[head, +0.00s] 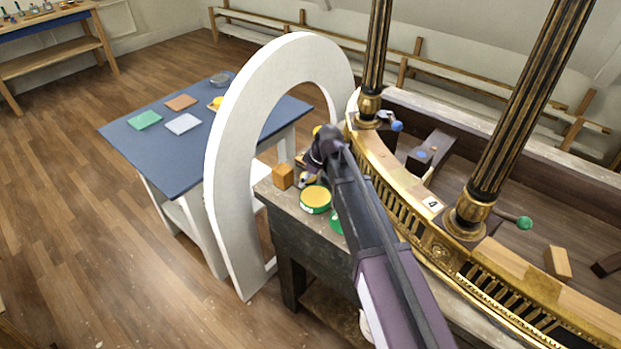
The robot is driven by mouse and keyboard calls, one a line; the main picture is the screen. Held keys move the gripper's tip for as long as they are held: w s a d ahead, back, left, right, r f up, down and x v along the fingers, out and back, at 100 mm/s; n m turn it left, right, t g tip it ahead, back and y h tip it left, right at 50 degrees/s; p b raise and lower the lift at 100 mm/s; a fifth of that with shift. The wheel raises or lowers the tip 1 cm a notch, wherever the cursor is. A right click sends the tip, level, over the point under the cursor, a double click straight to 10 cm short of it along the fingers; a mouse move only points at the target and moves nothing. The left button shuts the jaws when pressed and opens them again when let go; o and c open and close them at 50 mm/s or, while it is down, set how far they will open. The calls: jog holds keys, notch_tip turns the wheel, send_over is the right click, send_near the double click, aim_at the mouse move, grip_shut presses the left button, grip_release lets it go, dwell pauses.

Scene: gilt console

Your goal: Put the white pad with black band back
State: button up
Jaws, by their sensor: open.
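No white pad with a black band can be made out for certain. A small grey-white piece (304,181) with dark parts shows just below my gripper; I cannot tell whether it is the pad or part of the gripper. A plain pale pad (183,124) lies on the blue-topped table (145,170), with no band visible. My gripper (310,172) is open, low over the grey side bench (272,203), beside an orange-brown block (283,176) and a green-rimmed tin with yellow contents (315,199). My arm hides part of the bench.
A white arch (228,150) stands between the blue-topped table and the bench. The gilt console (440,250) with black-and-gold columns (500,120) rises at right. Green (145,120) and brown (181,102) pads lie on the blue top. Wooden floor at left is clear.

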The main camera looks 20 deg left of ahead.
jog(key=p+v, duration=1.1)
jog(key=v, duration=0.1)
dwell(0.5)
jog(key=shift+w, duration=0.1)
dwell(0.6)
jog(key=a+r+m+h+p, duration=0.1)
jog(key=m, duration=0.4)
jog(key=w+a+r+m+h+p, duration=0.1)
jog(key=m, duration=0.4)
jog(key=a+m+g+h+p, duration=0.1)
jog(key=a+m+p, duration=0.1)
jog(key=m, duration=0.3)
jog(key=shift+w+r+h, duration=0.4)
jog(key=shift+f, duration=0.15)
notch_tip(320, 180, down, 8)
jog(key=b, duration=0.8)
jog(key=shift+f+b, duration=0.2)
jog(key=shift+b, duration=0.1)
jog(key=shift+f, duration=0.15)
